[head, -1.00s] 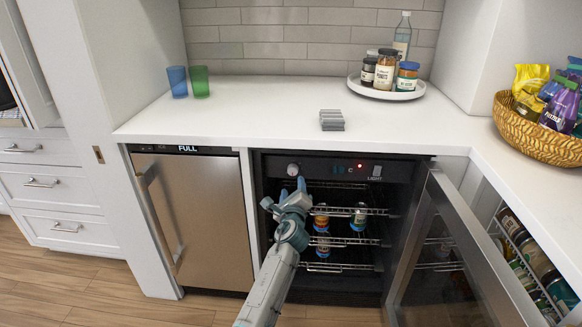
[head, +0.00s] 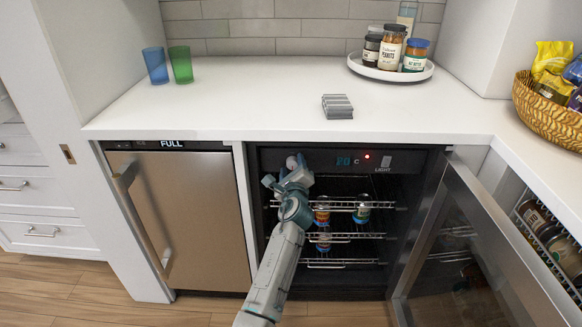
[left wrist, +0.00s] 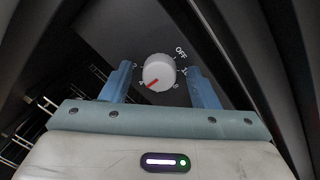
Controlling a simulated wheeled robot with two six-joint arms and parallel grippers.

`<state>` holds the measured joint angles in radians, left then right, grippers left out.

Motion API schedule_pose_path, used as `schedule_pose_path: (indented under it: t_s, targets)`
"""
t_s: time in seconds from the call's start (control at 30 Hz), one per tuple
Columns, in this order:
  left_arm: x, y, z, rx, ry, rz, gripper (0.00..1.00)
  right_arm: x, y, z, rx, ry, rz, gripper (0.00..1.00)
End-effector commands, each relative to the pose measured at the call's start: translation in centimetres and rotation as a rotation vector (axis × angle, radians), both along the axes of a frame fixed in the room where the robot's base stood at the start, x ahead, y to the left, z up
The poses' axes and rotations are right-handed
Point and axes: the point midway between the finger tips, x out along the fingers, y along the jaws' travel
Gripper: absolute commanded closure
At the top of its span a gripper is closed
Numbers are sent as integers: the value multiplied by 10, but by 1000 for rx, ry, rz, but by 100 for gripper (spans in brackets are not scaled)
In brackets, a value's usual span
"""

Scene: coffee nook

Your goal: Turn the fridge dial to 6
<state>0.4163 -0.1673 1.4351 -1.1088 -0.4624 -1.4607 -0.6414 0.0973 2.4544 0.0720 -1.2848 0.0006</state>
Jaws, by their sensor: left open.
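The fridge dial (head: 291,162) is a pale round knob on the dark panel at the top of the open fridge. In the left wrist view the dial (left wrist: 159,72) shows face on, with its red pointer towards the lower left, near a mark that looks like 4. OFF is at its upper right. I cannot make out a 6 below the knob. My left gripper (head: 284,172) is in front of the dial. Its blue fingers (left wrist: 160,84) are open, one on each side of the knob, with gaps showing. My right gripper is not in view.
The fridge door (head: 480,240) stands open to the right. Wire shelves (head: 345,238) hold several cans below the panel. A lit display (head: 343,161), a red light and a LIGHT switch (head: 384,162) are right of the dial. The counter (head: 240,100) is above.

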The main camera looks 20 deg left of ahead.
Motion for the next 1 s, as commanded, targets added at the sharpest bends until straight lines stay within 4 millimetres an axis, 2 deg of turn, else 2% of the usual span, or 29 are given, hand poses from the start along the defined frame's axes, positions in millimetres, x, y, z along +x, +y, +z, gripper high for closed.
schedule_pose_path:
  t_s: [0.1,0.3,0.33,0.67,1.0]
  targets:
    - [0,0,0,0,0,0,47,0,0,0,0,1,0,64]
    - [0,0,0,0,0,0,87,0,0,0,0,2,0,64]
    - [0,0,0,0,0,0,90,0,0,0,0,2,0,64]
    - [0,0,0,-43,-13,0,90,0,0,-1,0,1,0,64]
    - [0,1,-1,-264,-75,1,90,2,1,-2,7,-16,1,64]
